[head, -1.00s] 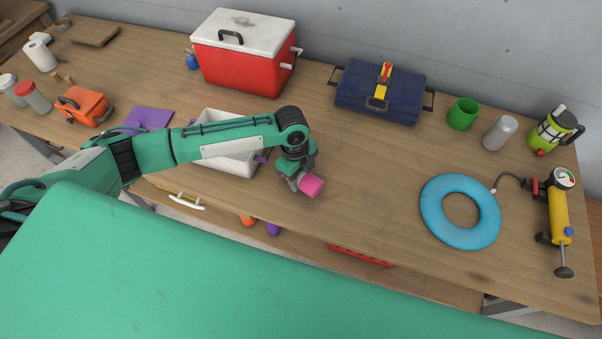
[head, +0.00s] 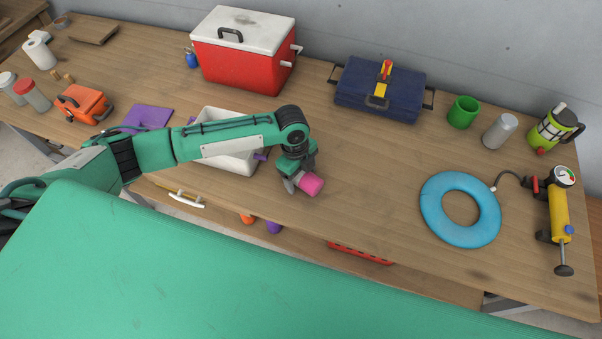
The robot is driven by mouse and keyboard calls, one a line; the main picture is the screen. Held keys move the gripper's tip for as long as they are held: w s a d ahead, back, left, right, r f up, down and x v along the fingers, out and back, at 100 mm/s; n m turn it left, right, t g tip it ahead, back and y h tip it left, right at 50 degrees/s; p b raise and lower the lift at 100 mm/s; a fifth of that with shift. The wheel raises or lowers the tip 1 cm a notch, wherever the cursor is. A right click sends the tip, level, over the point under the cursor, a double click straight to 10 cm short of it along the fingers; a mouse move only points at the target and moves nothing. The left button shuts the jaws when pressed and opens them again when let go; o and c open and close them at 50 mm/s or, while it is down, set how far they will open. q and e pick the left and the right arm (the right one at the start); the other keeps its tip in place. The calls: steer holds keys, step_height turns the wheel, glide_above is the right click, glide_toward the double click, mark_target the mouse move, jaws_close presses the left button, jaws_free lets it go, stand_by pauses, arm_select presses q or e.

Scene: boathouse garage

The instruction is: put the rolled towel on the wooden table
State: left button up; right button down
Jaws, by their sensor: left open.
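The rolled towel looks like the small pink roll (head: 312,184) on the wooden table (head: 370,205), right at the tips of my left gripper (head: 298,183). My left arm reaches in from the left over the table, and the gripper points down. Its jaws are open beside the pink roll. The roll appears to rest on the tabletop, though its underside is hard to see. My right gripper is not in view.
A white bin (head: 236,160) stands behind my left arm. A red cooler (head: 243,62) and a blue toolbox (head: 380,92) stand at the back. A blue ring (head: 436,220) and yellow pump (head: 558,215) lie right. The table between the roll and ring is clear.

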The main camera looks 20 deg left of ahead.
arm_select(q)
steer(key=shift+r, duration=0.25)
step_height(320, 180, up, 13)
steer(key=a+b, duration=0.2)
steer(key=shift+w, duration=0.4)
jaws_close()
stand_by(0.9)
stand_by(0.5)
